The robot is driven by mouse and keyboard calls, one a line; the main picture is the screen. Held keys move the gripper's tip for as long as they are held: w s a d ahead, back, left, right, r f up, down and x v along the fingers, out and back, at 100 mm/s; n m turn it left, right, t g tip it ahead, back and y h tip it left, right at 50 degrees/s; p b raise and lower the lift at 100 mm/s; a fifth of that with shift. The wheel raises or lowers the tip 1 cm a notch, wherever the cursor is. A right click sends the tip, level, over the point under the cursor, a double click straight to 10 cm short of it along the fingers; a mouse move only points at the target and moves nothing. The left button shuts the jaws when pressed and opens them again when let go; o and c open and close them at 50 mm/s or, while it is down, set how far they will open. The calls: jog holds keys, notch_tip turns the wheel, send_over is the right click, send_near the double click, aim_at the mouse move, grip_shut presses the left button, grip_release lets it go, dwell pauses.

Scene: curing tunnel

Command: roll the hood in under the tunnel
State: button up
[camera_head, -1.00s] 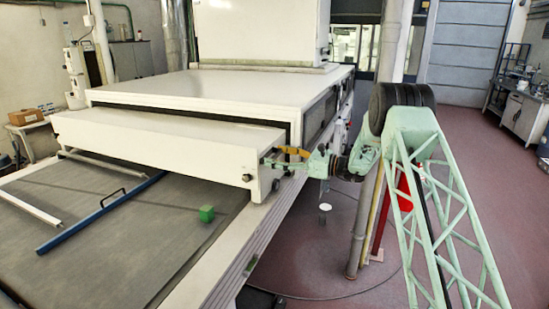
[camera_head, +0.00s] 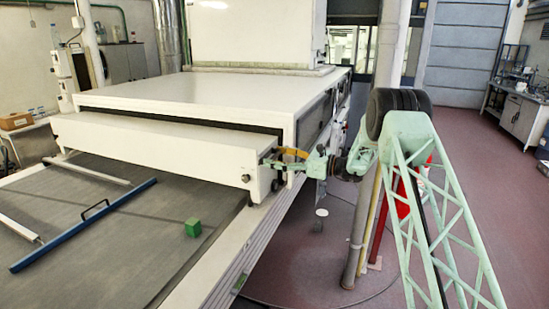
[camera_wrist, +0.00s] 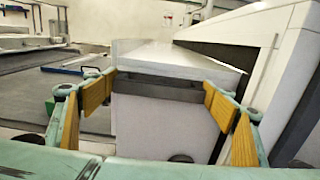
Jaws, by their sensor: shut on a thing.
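The hood (camera_head: 150,138) is a long, low white box lying across the grey bed in front of the tunnel (camera_head: 205,90). The tunnel is a larger white housing; the hood's rear part is in under its front edge, and its front part sticks out. My gripper (camera_head: 278,160) is at the hood's right end. In the wrist view my gripper's yellow-padded fingers (camera_wrist: 162,92) are shut on the hood's end (camera_wrist: 160,125), one on each side of a dark strip there. The exact contact is hard to make out.
On the bed (camera_head: 120,235) in front of the hood lie a blue bar with a handle (camera_head: 85,225), a pale bar (camera_head: 20,227) and a green cube (camera_head: 193,227), all clear of the hood. A pole (camera_head: 360,230) and a red post (camera_head: 385,220) stand near my arm.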

jog(key=o, duration=1.2)
jog(key=shift+c, duration=0.2)
jog(key=shift+d, duration=0.1)
jog(key=v, duration=1.2)
jog(key=shift+s, duration=0.15)
